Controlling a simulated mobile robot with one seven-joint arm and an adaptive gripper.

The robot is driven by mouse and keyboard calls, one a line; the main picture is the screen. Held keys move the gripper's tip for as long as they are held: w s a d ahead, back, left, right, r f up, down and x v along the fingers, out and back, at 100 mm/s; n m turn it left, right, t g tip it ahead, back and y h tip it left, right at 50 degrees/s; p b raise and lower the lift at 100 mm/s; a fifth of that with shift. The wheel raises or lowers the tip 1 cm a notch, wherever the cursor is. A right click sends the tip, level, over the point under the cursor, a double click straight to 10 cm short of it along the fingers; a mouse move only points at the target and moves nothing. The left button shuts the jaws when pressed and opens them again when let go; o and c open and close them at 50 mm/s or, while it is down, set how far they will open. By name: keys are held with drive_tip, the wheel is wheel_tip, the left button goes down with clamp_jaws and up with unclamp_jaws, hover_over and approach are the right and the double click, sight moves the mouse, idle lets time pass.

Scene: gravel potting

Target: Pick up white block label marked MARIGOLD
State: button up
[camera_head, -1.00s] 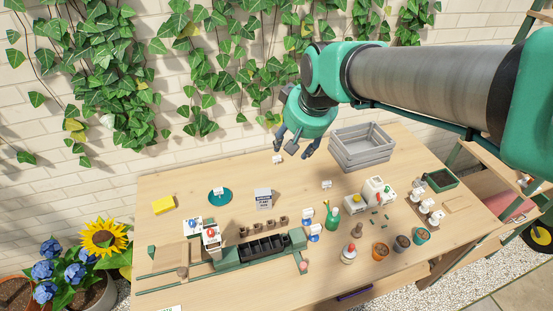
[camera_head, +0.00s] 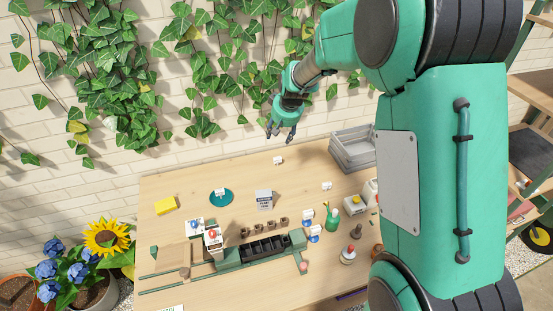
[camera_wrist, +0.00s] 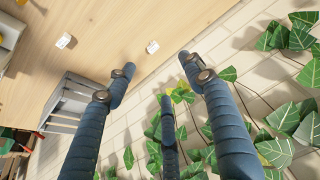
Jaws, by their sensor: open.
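Small white block labels stand on the table. One (camera_head: 278,160) is near the back edge; it also shows in the wrist view (camera_wrist: 152,47). A second (camera_head: 327,186) is further right and forward, and shows in the wrist view (camera_wrist: 64,41). Another white label (camera_head: 220,192) is at the teal dish. The lettering is too small to read, so I cannot tell which says MARIGOLD. My gripper (camera_head: 281,132) is open and empty, above and behind the back-edge block. In the wrist view its blue fingers (camera_wrist: 157,72) are spread, apart from both blocks.
A grey crate (camera_head: 350,153) stands at the back right. A grey-white box (camera_head: 264,198), a yellow block (camera_head: 165,205) and a green tray rig (camera_head: 228,261) are on the table. The brick wall with ivy is close behind. The table around the back-edge block is clear.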

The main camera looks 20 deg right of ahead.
drive_tip(key=d+x, duration=0.1)
drive_tip(key=x, duration=0.7)
drive_tip(key=w+d+x, duration=0.1)
drive_tip(key=d+x, duration=0.1)
drive_tip(key=x, duration=0.7)
drive_tip(key=shift+w+d+p, duration=0.35)
drive_tip(key=shift+p, duration=0.1)
drive_tip(key=shift+f, duration=0.2)
hover_over(278, 158)
drive_tip(key=s, duration=0.3)
drive_tip(key=f, duration=0.6)
drive_tip(key=shift+w+a+f+b, duration=0.15)
drive_tip(key=shift+w+a+b, duration=0.05)
drive_tip(key=shift+b, duration=0.15)
drive_tip(key=shift+x, duration=0.75)
drive_tip(key=shift+d+b+x, duration=0.2)
drive_tip(key=shift+b+x, duration=0.15)
drive_tip(key=shift+x, duration=2.25)
